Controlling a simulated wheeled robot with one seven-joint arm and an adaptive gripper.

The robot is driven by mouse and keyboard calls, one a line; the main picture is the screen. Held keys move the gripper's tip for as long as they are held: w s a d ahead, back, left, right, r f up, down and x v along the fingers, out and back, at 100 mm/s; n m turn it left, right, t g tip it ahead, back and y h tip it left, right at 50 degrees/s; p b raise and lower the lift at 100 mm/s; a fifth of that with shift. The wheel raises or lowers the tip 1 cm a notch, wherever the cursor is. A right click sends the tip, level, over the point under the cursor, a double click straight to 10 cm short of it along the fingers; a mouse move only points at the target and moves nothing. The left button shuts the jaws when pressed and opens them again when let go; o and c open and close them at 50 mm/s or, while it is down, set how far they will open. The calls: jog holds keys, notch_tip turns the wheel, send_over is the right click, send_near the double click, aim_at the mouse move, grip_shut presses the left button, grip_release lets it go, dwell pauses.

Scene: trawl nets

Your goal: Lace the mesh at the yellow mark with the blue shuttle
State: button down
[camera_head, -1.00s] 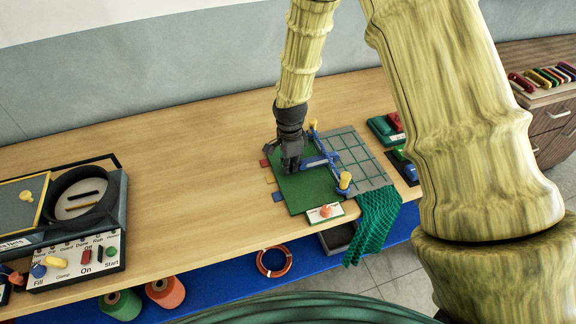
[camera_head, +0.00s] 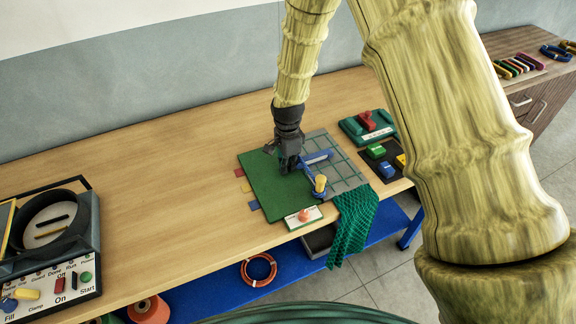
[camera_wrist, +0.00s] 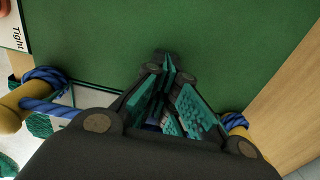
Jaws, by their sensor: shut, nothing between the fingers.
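My gripper (camera_head: 287,168) is shut and empty above the green board (camera_head: 262,190), near its right edge. In the wrist view my gripper (camera_wrist: 168,75) points at the green board (camera_wrist: 210,40), its teal-padded fingers together. A slim blue piece (camera_head: 318,156), which looks like the shuttle, lies just right of the fingers over the grey gridded mesh panel (camera_head: 343,172). Yellow (camera_head: 246,187), red (camera_head: 239,172) and blue (camera_head: 254,205) tabs line the board's left edge. I cannot tell which mesh spot the yellow mark points to. A yellow peg (camera_head: 320,183) with blue cord stands at the near edge.
Green netting (camera_head: 352,225) hangs over the bench front. A white plate with an orange button (camera_head: 304,216) sits before the board. A dark tray with coloured blocks (camera_head: 376,151) and a green box (camera_head: 367,127) stand right.

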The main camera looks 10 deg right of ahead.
aim_at(275, 175)
jog(key=shift+a, duration=0.1)
jog(key=a, duration=0.4)
jog(key=shift+s+r+p, duration=0.15)
jog(key=shift+s+p, duration=0.15)
jog(key=shift+s, duration=0.05)
notch_tip(275, 175, up, 10)
jog(key=b, duration=0.2)
jog(key=shift+b, duration=0.4)
